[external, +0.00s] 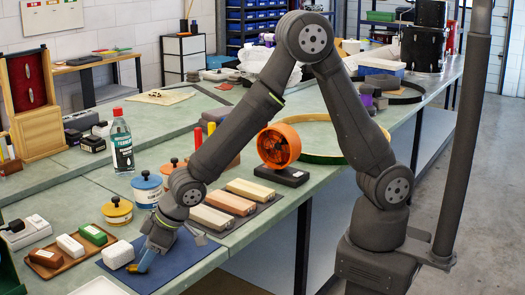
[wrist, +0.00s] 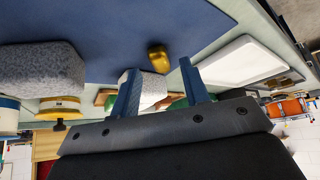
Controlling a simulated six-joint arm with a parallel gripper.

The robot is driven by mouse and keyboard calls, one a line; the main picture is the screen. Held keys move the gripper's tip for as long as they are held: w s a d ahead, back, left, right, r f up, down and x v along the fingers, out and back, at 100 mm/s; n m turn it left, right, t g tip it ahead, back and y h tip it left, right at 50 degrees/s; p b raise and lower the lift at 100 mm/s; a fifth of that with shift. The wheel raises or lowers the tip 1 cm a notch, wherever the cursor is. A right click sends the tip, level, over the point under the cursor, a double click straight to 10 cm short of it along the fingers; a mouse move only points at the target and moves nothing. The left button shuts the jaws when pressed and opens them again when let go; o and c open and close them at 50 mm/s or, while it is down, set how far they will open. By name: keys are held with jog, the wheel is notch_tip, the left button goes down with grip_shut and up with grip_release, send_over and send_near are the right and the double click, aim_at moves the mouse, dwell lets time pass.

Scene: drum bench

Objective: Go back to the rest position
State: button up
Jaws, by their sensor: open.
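My gripper (external: 146,262) is low over a blue mat (external: 185,262) at the front of the green bench. In the wrist view its two blue fingers (wrist: 158,68) stand apart with nothing clasped between them. A small gold-coloured piece (wrist: 158,58) lies on the blue mat just beyond the fingertips; I cannot tell how near.
A speckled block (external: 117,254) stands close to the gripper's left. A wooden tray (external: 68,268) with several small blocks is farther left. A yellow tin (external: 117,211), a blue tin (external: 147,190), a bottle (external: 121,142), several bars (external: 230,202) and an orange fan-like part (external: 279,146) stand behind.

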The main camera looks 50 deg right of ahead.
jog(key=shift+x, duration=0.75)
notch_tip(320, 180, up, 4)
jog(key=shift+r, duration=0.1)
jog(key=w+d+r, duration=0.1)
jog(key=d+r, duration=0.1)
jog(key=d, duration=0.1)
jog(key=w+d+r, duration=0.1)
jog(key=d+r, duration=0.1)
jog(key=d, duration=0.2)
jog(key=w+d+r, duration=0.1)
jog(key=d+r, duration=0.1)
jog(key=d, duration=0.1)
jog(key=shift+w+d+r, duration=0.2)
jog(key=shift+d+r, duration=0.1)
jog(key=shift+d, duration=0.1)
notch_tip(320, 180, up, 11)
jog(key=w+d+r+m+t+h, duration=0.1)
jog(key=w+d+m, duration=0.2)
jog(key=w+d, duration=0.5)
jog(key=w, duration=0.3)
jog(key=shift+d, duration=0.3)
jog(key=shift+s+r, duration=0.1)
jog(key=s+a+f+n+y, duration=0.1)
jog(key=s+a+n, duration=0.2)
jog(key=s+a, duration=0.6)
notch_tip(320, 180, down, 8)
jog(key=s+g, duration=0.1)
jog(key=shift+s+d, duration=0.35)
jog(key=shift+s, duration=0.05)
